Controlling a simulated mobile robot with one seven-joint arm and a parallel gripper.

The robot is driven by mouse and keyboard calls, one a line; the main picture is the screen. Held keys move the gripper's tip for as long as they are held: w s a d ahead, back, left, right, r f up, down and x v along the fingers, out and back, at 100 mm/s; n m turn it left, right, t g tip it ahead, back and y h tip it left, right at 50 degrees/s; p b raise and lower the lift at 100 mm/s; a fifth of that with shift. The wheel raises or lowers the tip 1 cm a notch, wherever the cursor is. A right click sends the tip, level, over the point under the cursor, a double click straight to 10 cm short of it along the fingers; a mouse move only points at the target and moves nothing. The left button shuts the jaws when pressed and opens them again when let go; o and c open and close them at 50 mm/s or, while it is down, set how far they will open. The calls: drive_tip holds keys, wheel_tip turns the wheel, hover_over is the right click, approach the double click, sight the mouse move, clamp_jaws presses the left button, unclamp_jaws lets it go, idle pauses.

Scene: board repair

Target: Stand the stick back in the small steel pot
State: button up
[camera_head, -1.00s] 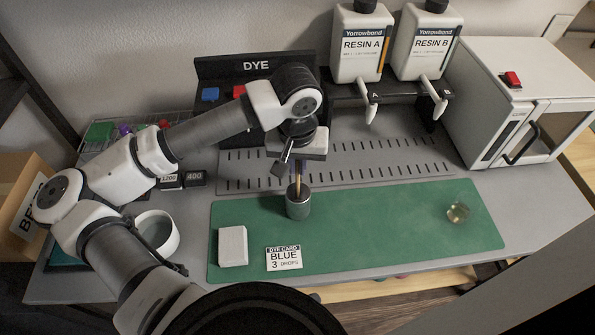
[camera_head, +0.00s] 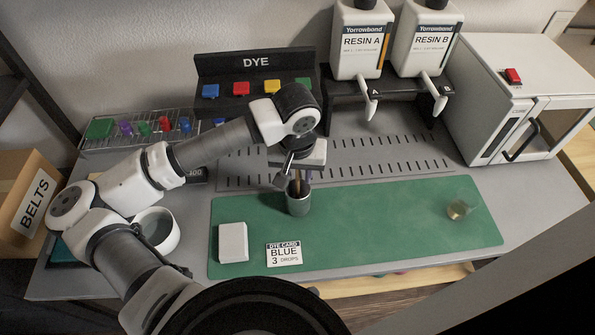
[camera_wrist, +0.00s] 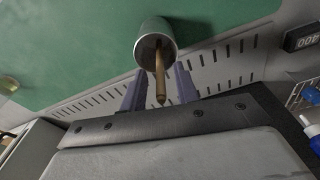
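The small steel pot (camera_head: 298,200) stands upright on the green mat, left of its middle. The thin brown stick (camera_wrist: 159,75) stands in the pot, its upper end sticking out of the mouth toward the wrist camera. My gripper (camera_wrist: 158,90) is just above the pot, with one finger on each side of the stick. Gaps show between the stick and both fingers in the wrist view, so it looks open. In the head view my gripper (camera_head: 297,173) hides most of the stick's upper part.
A white block (camera_head: 233,243) and a dye card reading BLUE 3 DROPS (camera_head: 284,254) lie on the green mat (camera_head: 390,225). A clear cup (camera_head: 460,209) stands at its right. Resin bottles (camera_head: 360,40) and a white oven (camera_head: 520,90) stand behind. The mat's middle right is free.

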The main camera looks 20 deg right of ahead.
drive_tip(key=shift+r+p, duration=0.2)
drive_tip(key=shift+p, duration=0.1)
wheel_tip(320, 180, up, 12)
drive_tip(key=s+b, duration=0.1)
drive_tip(key=b, duration=0.1)
drive_tip(key=shift+a, duration=0.3)
drive_tip(key=shift+s, duration=0.1)
